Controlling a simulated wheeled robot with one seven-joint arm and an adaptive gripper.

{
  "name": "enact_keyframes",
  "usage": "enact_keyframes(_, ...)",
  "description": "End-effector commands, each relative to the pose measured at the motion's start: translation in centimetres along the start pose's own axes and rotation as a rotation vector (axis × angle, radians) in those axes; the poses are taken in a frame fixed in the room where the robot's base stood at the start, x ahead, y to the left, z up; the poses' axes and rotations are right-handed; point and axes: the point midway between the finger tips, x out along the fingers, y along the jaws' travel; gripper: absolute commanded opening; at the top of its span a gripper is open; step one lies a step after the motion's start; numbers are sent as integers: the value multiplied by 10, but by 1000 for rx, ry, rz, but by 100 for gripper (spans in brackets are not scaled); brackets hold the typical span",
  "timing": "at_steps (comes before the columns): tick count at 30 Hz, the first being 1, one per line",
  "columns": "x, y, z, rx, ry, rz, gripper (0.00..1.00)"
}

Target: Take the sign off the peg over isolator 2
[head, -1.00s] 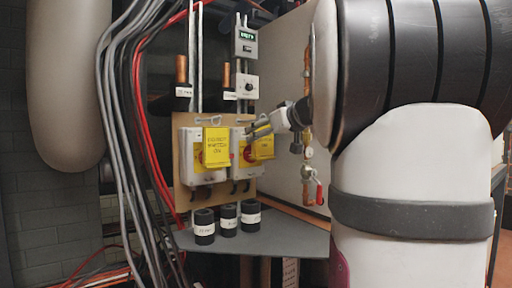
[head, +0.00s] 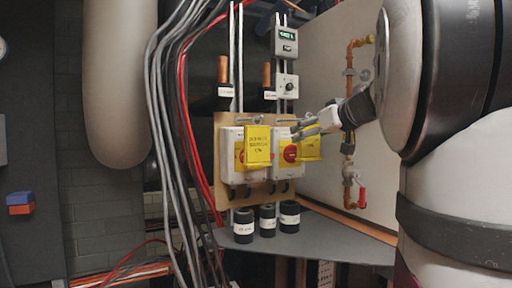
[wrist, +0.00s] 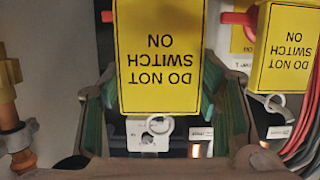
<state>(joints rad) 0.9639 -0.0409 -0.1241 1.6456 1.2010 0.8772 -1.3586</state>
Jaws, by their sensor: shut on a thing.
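Isolator 2 (head: 287,176) is the right-hand box on the wooden board, its red knob (head: 291,153) in plain view. My gripper (head: 318,128) is in front of the board at upper right, shut on a yellow sign (head: 312,147) that hangs to the right of the knob. In the wrist view this sign (wrist: 160,60) reads DO NOT SWITCH ON upside down, between the green-padded fingers. Its white ring (wrist: 158,126) shows no peg through it. The peg over isolator 2 is partly hidden by my gripper.
A second yellow sign (head: 257,145) hangs over the left isolator (head: 230,168), close to the held sign. Several cables (head: 178,130) run down left of the board. A grey shelf (head: 325,240) with black-wrapped pipe stubs lies below. Copper pipework with a red valve handle (head: 362,198) stands right.

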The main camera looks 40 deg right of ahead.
Motion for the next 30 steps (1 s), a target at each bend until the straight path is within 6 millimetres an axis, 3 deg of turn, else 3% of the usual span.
enact_keyframes(30,-36,0,10,0,1,0,35)
